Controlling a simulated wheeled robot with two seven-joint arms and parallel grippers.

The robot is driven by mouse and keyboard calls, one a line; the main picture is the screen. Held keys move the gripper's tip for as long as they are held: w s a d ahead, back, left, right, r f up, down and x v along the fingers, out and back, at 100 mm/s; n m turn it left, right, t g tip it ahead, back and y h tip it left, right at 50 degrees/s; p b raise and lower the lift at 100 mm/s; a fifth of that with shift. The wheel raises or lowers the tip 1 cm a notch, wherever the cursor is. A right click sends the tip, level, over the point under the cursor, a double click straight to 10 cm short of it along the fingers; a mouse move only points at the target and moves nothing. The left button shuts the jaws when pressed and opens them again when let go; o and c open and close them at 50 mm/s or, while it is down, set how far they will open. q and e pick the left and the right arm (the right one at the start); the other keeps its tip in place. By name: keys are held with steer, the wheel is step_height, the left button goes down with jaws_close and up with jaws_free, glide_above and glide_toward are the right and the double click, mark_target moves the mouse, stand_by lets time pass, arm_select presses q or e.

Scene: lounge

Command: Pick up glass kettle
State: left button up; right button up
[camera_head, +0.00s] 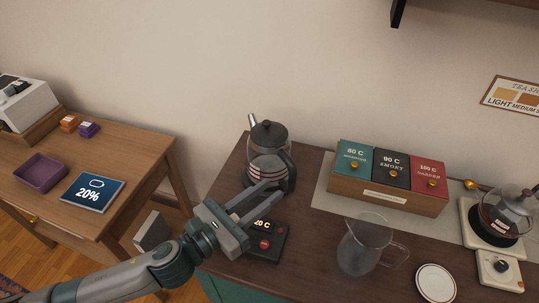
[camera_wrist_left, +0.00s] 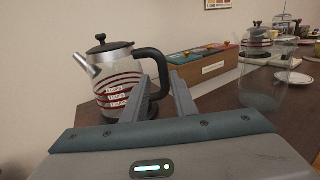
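A glass kettle (camera_head: 266,162) with a dark lid, metal spout and black handle stands upright on the dark counter, near its back left. In the left wrist view the kettle (camera_wrist_left: 118,88) shows red cup marks, with its handle arching down toward my fingers. My left gripper (camera_head: 272,188) is open in front of the kettle, its two fingers pointing at the handle side. In the left wrist view the gripper (camera_wrist_left: 160,80) has a clear gap between its fingers. The lower handle is partly hidden behind them, and I cannot tell whether they touch it. My right gripper is not in view.
A dark control base (camera_head: 263,243) sits just below my left gripper. A clear pitcher (camera_head: 362,248), a wooden box of tins (camera_head: 388,196), a white plate (camera_head: 436,283) and another glass pot (camera_head: 508,214) stand to the right. A wooden table (camera_head: 130,158) is at left.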

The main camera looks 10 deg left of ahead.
mark_target(288, 177)
arm_select(q)
steer(key=x, duration=0.6)
steer(key=shift+w+d, duration=0.2)
steer(key=shift+w, duration=0.05)
steer(key=shift+w+d, duration=0.15)
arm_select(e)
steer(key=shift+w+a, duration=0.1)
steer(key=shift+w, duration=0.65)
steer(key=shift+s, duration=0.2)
